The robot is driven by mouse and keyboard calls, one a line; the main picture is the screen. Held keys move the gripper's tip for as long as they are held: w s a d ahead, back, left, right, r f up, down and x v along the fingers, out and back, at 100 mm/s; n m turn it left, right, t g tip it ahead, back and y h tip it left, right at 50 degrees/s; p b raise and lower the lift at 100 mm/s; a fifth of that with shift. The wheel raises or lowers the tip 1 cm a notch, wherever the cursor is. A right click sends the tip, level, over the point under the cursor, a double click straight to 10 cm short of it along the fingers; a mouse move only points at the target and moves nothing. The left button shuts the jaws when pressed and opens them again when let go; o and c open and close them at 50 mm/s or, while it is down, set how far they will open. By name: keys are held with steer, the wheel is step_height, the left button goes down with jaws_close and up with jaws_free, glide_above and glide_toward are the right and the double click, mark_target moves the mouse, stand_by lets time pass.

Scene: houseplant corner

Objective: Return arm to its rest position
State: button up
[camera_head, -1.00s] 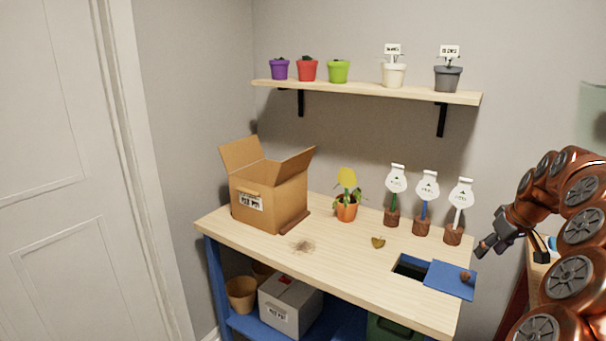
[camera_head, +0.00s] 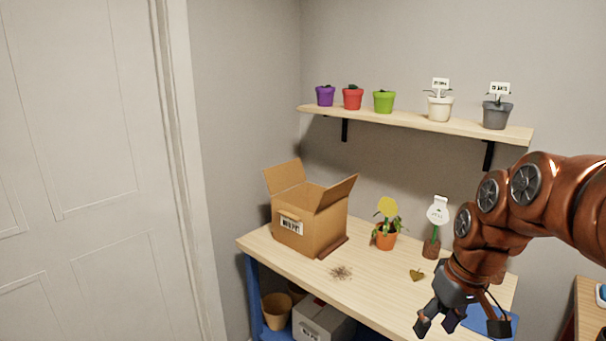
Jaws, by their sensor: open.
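My gripper (camera_head: 438,322) hangs over the front right of the wooden workbench (camera_head: 375,293), fingers pointing down and spread apart. Nothing shows between the fingers. My copper-coloured arm comes in from the right edge and bends down to the gripper. The arm hides part of the bench's right side, including most of the labelled stakes there. One white-tagged stake (camera_head: 437,212) in a brown base shows left of the arm. A blue lid (camera_head: 490,321) shows partly behind the gripper.
On the bench stand an open cardboard box (camera_head: 309,225) and an orange pot with a yellow-tagged plant (camera_head: 386,236). A soil patch (camera_head: 341,272) and a yellowish leaf (camera_head: 417,275) lie nearby. A shelf (camera_head: 410,121) with several pots is above. A door (camera_head: 90,150) is left.

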steer(key=s+a+f+m+g+h+p, duration=0.1)
steer(key=s+a+p, duration=0.1)
steer(key=s, duration=0.9)
steer(key=s+a+f+m+g+p, duration=0.1)
steer(key=s+a, duration=0.3)
steer(key=s, duration=0.8)
steer(key=shift+g+h+p, duration=0.4)
steer(key=shift+g+p, duration=0.2)
steer(key=shift+p, duration=0.05)
